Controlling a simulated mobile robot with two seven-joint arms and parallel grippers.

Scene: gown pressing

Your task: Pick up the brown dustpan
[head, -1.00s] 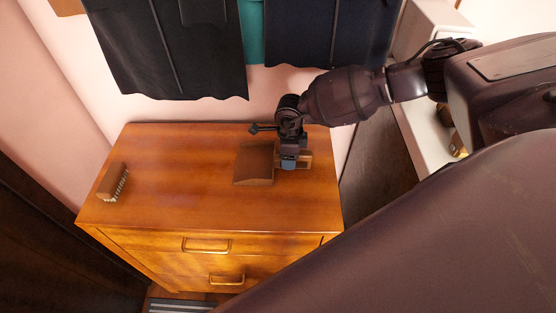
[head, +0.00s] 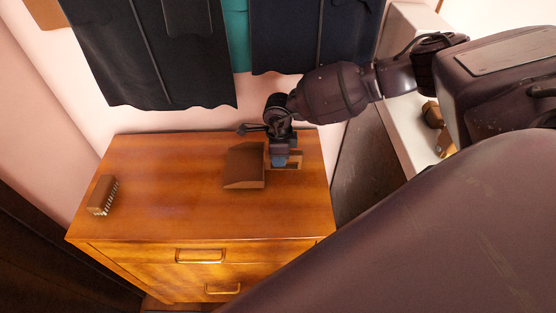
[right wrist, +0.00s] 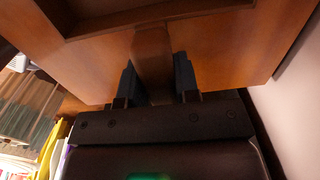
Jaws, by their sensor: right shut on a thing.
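The brown dustpan (head: 244,167) is on or just above the top of the wooden dresser, its pan to the left and its handle to the right. I cannot tell whether it touches the dresser top. My right gripper (head: 279,160) is shut on the dustpan's handle. In the right wrist view the brown handle (right wrist: 153,55) runs between the two dark fingers of the gripper (right wrist: 157,80), with the pan beyond at the top. My left gripper is not in view.
The wooden dresser (head: 165,215) has drawers with metal handles. A brown brush (head: 103,195) with pale bristles lies at its left end. Dark garments (head: 150,50) hang at the wall behind. The middle left of the dresser top is clear.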

